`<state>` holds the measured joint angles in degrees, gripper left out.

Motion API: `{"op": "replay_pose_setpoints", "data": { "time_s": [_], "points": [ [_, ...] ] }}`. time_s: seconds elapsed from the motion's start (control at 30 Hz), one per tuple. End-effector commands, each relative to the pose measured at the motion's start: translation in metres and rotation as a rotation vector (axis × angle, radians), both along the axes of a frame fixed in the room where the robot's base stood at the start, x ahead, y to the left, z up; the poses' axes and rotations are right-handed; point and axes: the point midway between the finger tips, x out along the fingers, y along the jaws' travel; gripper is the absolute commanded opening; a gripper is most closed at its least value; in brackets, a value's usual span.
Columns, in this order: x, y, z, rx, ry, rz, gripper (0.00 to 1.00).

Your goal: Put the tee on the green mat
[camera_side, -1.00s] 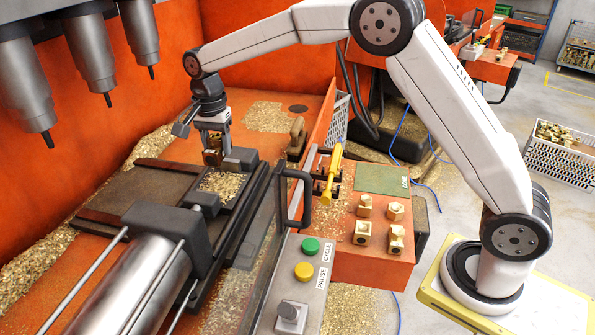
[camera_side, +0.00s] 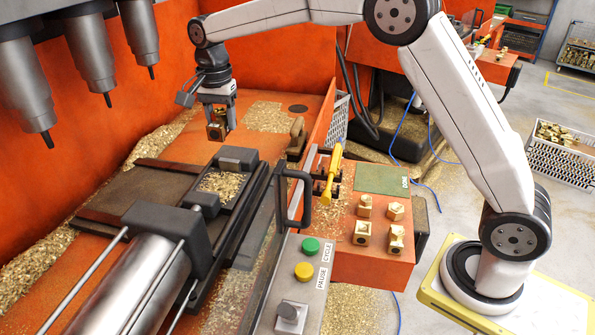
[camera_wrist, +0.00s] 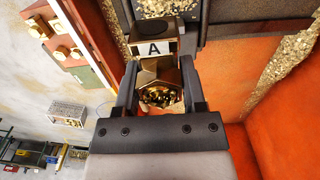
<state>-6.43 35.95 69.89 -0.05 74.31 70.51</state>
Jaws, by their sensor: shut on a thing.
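My gripper (camera_side: 217,110) is shut on a brass tee (camera_side: 215,131) and holds it in the air above the orange bed, beyond the vise. In the wrist view the tee (camera_wrist: 160,90) sits between the two fingers of my gripper (camera_wrist: 160,80), with its dark, chip-filled opening facing the camera. The green mat (camera_side: 383,179), marked DONE, lies on the orange shelf to the right and is bare. My gripper is well to the left of the mat.
The vise (camera_side: 238,158) holds brass chips between its jaws; a jaw marked A (camera_wrist: 155,48) shows in the wrist view. A yellow-handled tool (camera_side: 330,175) and a dark door handle (camera_side: 294,197) stand between vise and mat. Several brass fittings (camera_side: 362,232) sit in front of the mat.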

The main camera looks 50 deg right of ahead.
Motion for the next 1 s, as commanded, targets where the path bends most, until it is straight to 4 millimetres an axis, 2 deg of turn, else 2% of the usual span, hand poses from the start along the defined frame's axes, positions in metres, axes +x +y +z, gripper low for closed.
{"op": "replay_pose_setpoints", "data": {
  "time_s": [0.17, 0.47, 0.7, 1.0],
  "points": [
    [-0.005, -0.04, 0.004, 0.001, -0.007, -0.005, 0.0],
    [-0.034, -0.135, 0.007, 0.0, -0.007, -0.007, 0.0],
    [-0.072, -0.206, 0.008, 0.0, -0.007, -0.007, 0.0],
    [-0.134, -0.28, 0.007, -0.001, -0.006, -0.007, 0.0]
  ]
}}
